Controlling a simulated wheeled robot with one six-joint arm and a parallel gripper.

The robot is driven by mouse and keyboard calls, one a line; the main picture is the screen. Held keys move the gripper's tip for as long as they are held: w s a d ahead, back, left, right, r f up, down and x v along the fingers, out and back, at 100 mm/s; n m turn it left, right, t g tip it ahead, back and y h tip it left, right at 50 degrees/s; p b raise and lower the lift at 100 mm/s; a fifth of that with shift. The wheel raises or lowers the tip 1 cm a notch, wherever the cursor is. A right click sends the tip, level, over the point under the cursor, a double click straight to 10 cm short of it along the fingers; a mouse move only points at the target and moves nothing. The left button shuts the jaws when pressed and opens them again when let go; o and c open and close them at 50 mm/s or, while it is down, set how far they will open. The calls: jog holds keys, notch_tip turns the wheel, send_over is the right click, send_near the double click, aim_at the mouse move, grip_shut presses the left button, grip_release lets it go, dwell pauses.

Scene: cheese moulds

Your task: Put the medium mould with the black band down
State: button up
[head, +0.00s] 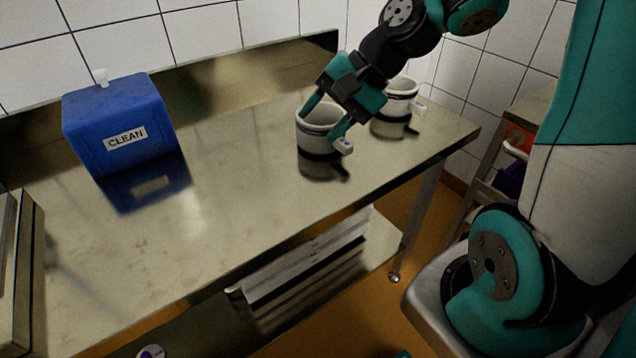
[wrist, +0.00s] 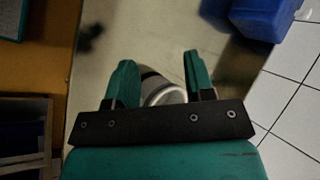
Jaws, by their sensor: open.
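A white round mould with a black band (head: 315,141) stands upright on the steel bench (head: 232,190), near its right part. My gripper (head: 322,122) is over it, pointing down, with one finger on each side of the mould. The fingers are open; whether either one touches the wall I cannot tell. In the wrist view the mould (wrist: 165,93) shows between the two spread fingers, partly hidden by my gripper's body (wrist: 158,75). A second white mould with a dark band (head: 394,103) stands behind and to the right, partly hidden by my gripper.
A blue box labelled CLEAN (head: 117,120) stands on the left of the bench. A tiled wall and steel upstand close the back. The bench between box and moulds is clear.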

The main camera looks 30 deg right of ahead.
jog(key=s+a+r+n+g+h, duration=0.1)
jog(key=s+a+n, duration=0.4)
jog(key=s+n, duration=0.3)
jog(key=s+a+r+n+g+h, duration=0.1)
jog(key=s+a+r+n+g, duration=0.1)
jog(key=s+a+n, duration=0.3)
jog(key=s+n, duration=0.3)
jog(key=shift+a+g+h, duration=0.3)
jog(key=shift+a+h, duration=0.1)
jog(key=shift+w+r, duration=0.1)
